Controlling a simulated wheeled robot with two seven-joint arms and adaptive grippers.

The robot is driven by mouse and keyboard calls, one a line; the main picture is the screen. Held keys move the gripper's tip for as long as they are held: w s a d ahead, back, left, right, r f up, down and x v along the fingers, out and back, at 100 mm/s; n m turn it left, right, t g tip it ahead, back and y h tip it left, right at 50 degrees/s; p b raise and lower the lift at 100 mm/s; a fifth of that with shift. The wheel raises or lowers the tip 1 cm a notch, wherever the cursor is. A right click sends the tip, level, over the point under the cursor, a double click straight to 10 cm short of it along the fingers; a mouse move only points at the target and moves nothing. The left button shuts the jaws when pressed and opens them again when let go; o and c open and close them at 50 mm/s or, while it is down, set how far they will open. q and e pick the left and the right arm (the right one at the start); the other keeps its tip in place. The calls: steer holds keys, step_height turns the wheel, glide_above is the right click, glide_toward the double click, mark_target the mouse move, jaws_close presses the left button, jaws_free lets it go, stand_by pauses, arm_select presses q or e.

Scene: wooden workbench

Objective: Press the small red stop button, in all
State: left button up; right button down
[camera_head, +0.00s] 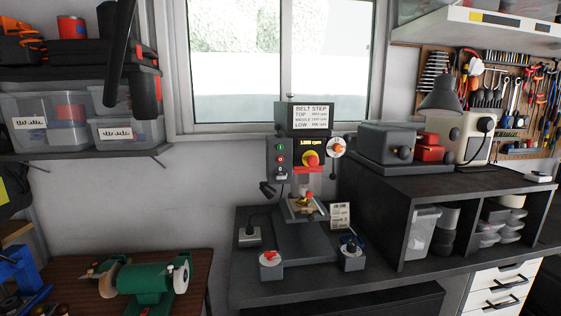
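A drill press with a dark control panel (292,178) stands on the dark bench below the window. On the panel's left side is a small green button (281,148), with a small red button (280,159) just below it. To their right is a larger red mushroom button on a yellow base (311,160). Nothing touches the panel. Neither gripper can be made out in this view. A dark, elongated shape hangs at the upper left; I cannot tell whether it is part of my arm.
A green bench grinder (148,282) stands at lower left. A black shelf unit (392,230) is on the right. The space before the panel looks clear.

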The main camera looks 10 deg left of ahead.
arm_select(q)
jaws_close()
steer(key=shift+s, duration=0.1)
stand_by(0.9)
